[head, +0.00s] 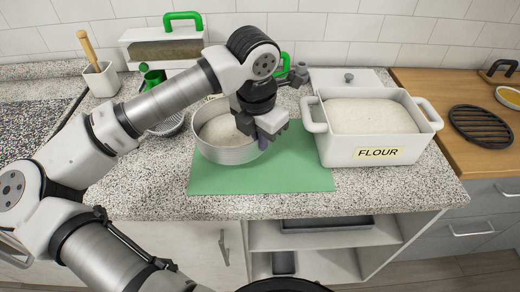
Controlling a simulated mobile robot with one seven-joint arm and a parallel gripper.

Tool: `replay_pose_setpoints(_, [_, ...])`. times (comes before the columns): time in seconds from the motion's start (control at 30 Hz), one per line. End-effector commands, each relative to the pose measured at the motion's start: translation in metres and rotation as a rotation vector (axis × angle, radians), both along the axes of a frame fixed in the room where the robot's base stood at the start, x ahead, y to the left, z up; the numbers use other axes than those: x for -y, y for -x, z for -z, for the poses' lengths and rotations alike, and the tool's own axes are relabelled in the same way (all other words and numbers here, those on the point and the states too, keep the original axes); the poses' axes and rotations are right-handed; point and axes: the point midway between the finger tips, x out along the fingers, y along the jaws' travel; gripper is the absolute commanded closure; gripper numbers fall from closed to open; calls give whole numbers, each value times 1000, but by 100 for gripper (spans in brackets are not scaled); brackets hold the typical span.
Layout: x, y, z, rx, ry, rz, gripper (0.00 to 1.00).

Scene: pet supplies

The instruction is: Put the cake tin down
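The cake tin (222,155) is a round, silvery, open tin with pale, flour-like contents. It is level at the left part of the green mat (305,180). I cannot tell whether its base touches the mat or hangs just above it. My gripper (262,135) points down at the tin's right rim, with the rim between its fingers, and appears shut on it. My arm reaches in from the left and the gripper hides part of the right rim.
A white flour box (345,151) full of flour stands right of the mat, its lid (345,80) behind it. A green-handled container (165,48), a green scoop (152,78) and a utensil pot (101,80) stand behind left. A black trivet (481,125) lies right. The mat's front right is clear.

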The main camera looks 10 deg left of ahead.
Motion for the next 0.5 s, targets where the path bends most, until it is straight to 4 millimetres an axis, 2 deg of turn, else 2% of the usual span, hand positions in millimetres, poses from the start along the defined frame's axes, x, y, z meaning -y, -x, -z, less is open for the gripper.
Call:
replay_pose_setpoints(0.17, [0,0,14,1,1,-1,100])
replay_pose_setpoints(0.4, [0,0,47,0,1,-1,100])
replay_pose_setpoints(0.5, [0,0,52,2,0,0,100])
